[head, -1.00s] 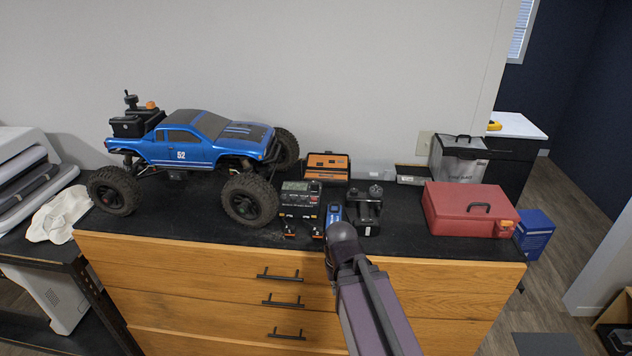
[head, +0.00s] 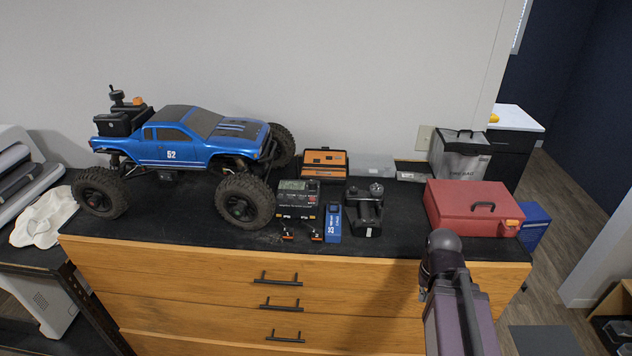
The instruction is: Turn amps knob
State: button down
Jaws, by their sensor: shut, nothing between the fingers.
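A small black device with a grey display (head: 297,197), which looks like a charger, stands on the dark dresser top (head: 400,246) beside the truck's front wheel. Small controls show on its face, but I cannot tell which is the amps knob. A blue battery-like pack (head: 333,223) stands just right of it. Two small connectors with orange-red parts lie in front of it. My arm rises at the lower right and ends in view at a dark rounded joint, to the right of the device and apart from it. My gripper's fingers do not show.
A blue RC truck (head: 190,140) stands at left. A black controller (head: 365,208) is right of the blue pack. An orange and black box (head: 325,162) is behind. A red case (head: 473,208) sits at right, near my arm. The dresser top between controller and case is clear.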

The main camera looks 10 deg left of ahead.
aim_at(312, 184)
jog(key=z, duration=0.5)
jog(key=k, duration=0.6)
jog(key=u, duration=1.25)
jog(key=i, duration=0.75)
